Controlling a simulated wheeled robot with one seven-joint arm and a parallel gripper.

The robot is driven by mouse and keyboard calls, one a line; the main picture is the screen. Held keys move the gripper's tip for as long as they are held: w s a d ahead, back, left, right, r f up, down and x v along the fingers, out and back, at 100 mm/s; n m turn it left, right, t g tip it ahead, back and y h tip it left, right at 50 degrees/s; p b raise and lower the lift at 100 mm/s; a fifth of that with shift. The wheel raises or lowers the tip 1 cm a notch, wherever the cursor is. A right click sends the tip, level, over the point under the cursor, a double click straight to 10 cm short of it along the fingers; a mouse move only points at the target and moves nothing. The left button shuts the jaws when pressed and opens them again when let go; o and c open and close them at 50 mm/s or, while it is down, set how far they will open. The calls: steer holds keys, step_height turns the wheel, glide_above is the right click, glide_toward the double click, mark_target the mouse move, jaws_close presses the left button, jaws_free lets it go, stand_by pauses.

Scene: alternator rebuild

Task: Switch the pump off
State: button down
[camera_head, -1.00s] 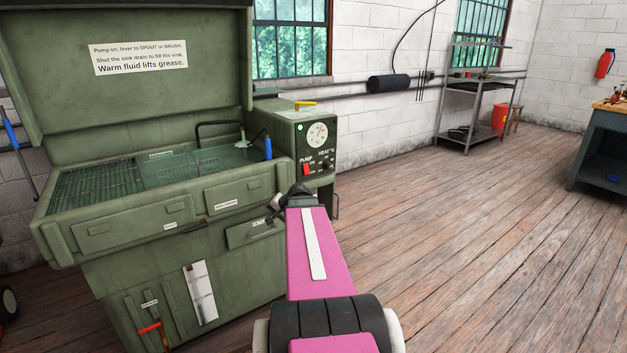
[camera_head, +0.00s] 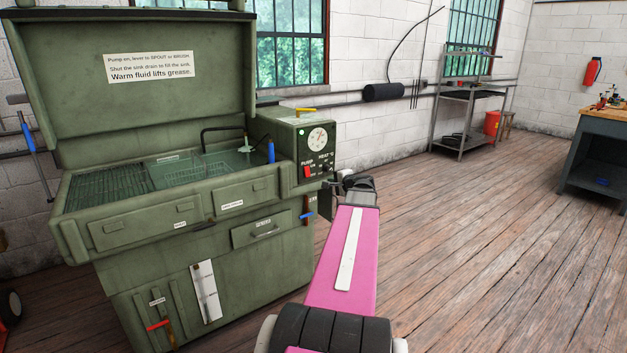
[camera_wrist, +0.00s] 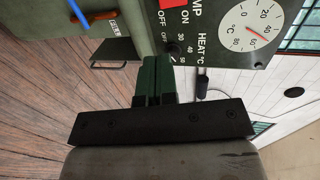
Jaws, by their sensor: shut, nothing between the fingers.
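The green parts washer (camera_head: 150,225) stands at left with its lid up. Its control box at the right carries the red pump switch (camera_head: 308,171), under the dial gauge (camera_head: 317,138). The red switch also shows, cut off, at the top edge of the wrist view (camera_wrist: 172,3), beside the word ON. I cannot tell its position. My gripper (camera_wrist: 156,62) is shut and empty, its fingertips close to the panel by the dark heat knob (camera_wrist: 176,46). In the head view my gripper (camera_head: 330,190) is right of and below the switch; its tips are hard to make out.
A small green light (camera_head: 301,132) shows on the box. A blue-handled lever (camera_head: 307,215) is on the washer's front, below the switch. A metal shelf (camera_head: 466,100) and a workbench (camera_head: 595,155) stand farther right. The wooden floor between is clear.

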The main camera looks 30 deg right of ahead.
mark_target(310, 176)
steer(key=x, duration=1.4)
steer(key=shift+f, duration=0.1)
